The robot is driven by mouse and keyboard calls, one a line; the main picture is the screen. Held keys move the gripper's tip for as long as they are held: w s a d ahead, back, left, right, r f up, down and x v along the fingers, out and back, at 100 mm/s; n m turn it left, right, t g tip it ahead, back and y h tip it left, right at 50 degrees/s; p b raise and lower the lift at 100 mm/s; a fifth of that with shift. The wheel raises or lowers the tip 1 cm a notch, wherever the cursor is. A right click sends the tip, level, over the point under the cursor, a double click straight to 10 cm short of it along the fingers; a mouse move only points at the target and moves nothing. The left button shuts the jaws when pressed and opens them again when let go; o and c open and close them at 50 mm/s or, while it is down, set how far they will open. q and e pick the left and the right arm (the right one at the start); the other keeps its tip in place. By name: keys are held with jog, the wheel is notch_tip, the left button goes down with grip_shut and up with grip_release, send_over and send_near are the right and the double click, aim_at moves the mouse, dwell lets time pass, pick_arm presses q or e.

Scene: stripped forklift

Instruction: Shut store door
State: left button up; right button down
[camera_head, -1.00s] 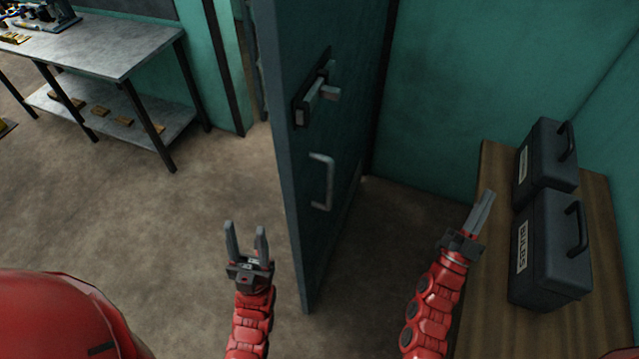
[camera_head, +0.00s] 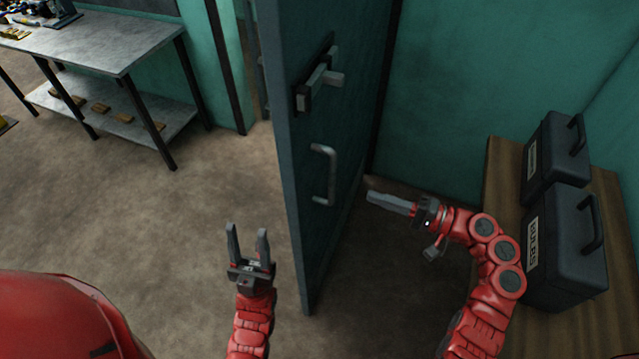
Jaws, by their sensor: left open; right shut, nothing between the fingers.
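The store door (camera_head: 343,140) is a dark blue-grey panel standing open, its free edge toward me. It carries a latch (camera_head: 318,80) near its upper part and a grey pull handle (camera_head: 326,176) below, both on its right-hand face. My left gripper (camera_head: 248,236) is open and empty, to the left of the door's free edge, over the floor. My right gripper (camera_head: 372,197) is shut and empty. Its fingers point left toward the door's handle face, and it appears apart from the handle.
The doorway frame (camera_head: 227,65) is behind the door at left. A metal workbench (camera_head: 100,45) stands at far left. A wooden table (camera_head: 500,165) at right holds two dark cases, the front one labelled BULBS (camera_head: 565,250). The floor (camera_head: 150,230) at left is clear.

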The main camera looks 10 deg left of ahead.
jog(key=g, duration=0.1)
send_near(306, 179)
jog(key=shift+n, duration=0.3)
jog(key=x, duration=0.7)
jog(key=shift+w+d+f, duration=0.1)
jog(key=shift+f, duration=0.05)
